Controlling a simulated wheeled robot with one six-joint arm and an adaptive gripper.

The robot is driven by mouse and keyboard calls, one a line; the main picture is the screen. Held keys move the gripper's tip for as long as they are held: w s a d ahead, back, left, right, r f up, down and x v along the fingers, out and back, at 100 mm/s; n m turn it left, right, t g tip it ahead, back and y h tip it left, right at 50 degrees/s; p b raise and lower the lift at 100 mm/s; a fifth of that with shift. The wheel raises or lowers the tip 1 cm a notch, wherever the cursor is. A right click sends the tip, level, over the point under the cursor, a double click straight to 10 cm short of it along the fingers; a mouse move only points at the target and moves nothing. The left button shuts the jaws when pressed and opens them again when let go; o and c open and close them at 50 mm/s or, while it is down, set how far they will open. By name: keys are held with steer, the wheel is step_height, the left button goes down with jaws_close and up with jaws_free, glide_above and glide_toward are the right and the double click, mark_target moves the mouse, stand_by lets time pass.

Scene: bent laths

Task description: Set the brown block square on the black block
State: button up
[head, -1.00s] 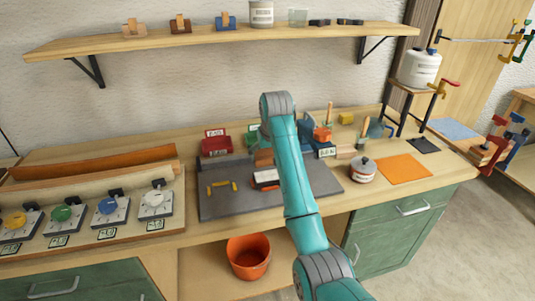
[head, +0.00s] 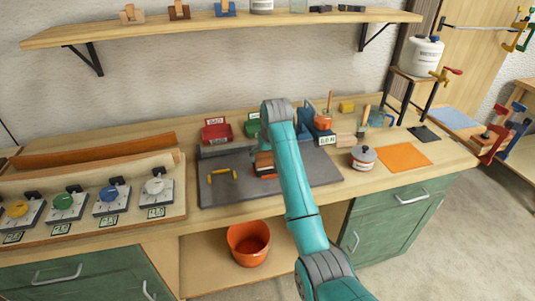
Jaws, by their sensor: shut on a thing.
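The brown block (head: 263,158) shows just left of my arm, above the grey mat (head: 325,178). Below it is a low dark block (head: 267,177), which looks like the black block, with an orange-red band (head: 265,170) between them. My teal arm covers the right side of these pieces, so I cannot tell whether the brown block touches what is below or sits square. My gripper is mostly hidden behind my arm link; it is shut on the brown block from above.
A yellow handle (head: 223,173) lies left on the mat. Red (head: 216,132) and green (head: 252,130) bins stand behind. A lidded pot (head: 363,158) and an orange sheet (head: 403,156) are to the right. A panel with knobs (head: 110,205) is left.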

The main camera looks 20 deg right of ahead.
steer(key=shift+f, duration=0.55)
steer(key=o, duration=0.8)
steer(key=shift+r, duration=0.15)
